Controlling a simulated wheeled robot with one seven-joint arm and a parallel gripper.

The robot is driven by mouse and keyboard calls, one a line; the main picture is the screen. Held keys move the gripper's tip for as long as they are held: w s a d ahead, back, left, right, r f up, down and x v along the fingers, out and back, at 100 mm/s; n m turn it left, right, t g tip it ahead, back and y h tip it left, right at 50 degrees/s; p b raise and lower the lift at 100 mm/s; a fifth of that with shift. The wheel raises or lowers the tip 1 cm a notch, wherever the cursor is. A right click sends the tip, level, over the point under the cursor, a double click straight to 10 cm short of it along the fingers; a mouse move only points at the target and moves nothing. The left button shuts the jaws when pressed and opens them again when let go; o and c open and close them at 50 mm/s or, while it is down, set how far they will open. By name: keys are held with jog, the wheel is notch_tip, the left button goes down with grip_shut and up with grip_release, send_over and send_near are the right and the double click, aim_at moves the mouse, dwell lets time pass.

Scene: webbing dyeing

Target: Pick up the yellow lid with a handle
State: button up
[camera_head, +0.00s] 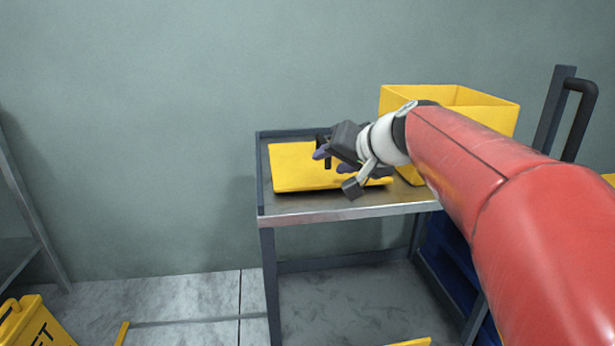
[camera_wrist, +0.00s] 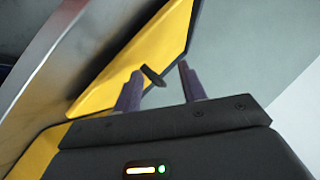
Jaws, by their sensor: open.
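The yellow lid (camera_head: 295,172) lies flat on the left part of a metal cart top, and it also shows in the wrist view (camera_wrist: 115,78). Its small dark handle (camera_wrist: 153,75) shows in the wrist view between my two purple fingertips in the picture. My gripper (camera_head: 334,160) is open and empty over the lid, close to the handle. I cannot tell the exact gap in depth between the fingers and the handle. My gripper hides part of the lid in the head view.
A tall open yellow box (camera_head: 490,112) stands on the cart (camera_head: 350,213) right of the lid, partly behind my arm. A dark push handle (camera_head: 578,120) rises at the cart's right. A yellow floor sign (camera_head: 35,322) is at the lower left. The wall is behind the cart.

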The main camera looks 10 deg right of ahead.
jog(key=m+t+b, duration=0.1)
jog(key=t+b, duration=0.1)
jog(key=b, duration=0.1)
send_near(323, 139)
jog(key=shift+w+f+y, duration=0.3)
jog(key=shift+w+f, duration=0.7)
jog(key=shift+f, duration=0.1)
jog(key=shift+w+a, duration=0.15)
jog(key=shift+w, duration=0.2)
jog(key=x, duration=0.3)
jog(key=p+x, duration=0.1)
jog(key=x, duration=0.3)
jog(key=shift+a+r, duration=0.15)
jog(key=shift+a, duration=0.05)
grip_shut()
